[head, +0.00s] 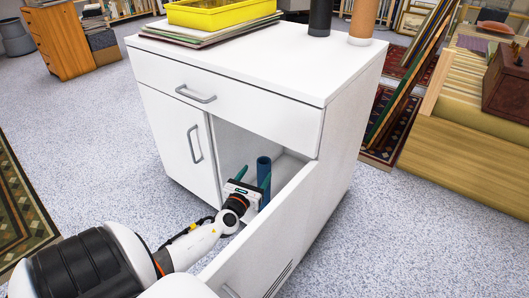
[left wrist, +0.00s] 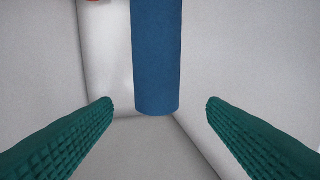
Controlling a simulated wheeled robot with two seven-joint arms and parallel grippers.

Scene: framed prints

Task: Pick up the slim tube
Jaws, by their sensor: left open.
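The slim tube (head: 263,173) is a blue upright cylinder inside the open compartment of the white cabinet. In the left wrist view the blue tube (left wrist: 156,60) hangs into the picture from the top edge, between and beyond the fingers. My left gripper (head: 240,176) reaches into the compartment just left of the tube in the head view. Its green ribbed fingers (left wrist: 159,103) are open, apart on either side, and do not touch the tube. Its upper part is cut off in the wrist view. My right gripper is not in view.
The cabinet (head: 225,119) has an open door (head: 262,235) on the right side of the compartment, close to my arm. A yellow tray (head: 222,13) on flat prints and two cylinders, dark (head: 320,17) and tan (head: 363,20), stand on top. A small red thing (left wrist: 92,1) shows at the wrist view's top edge.

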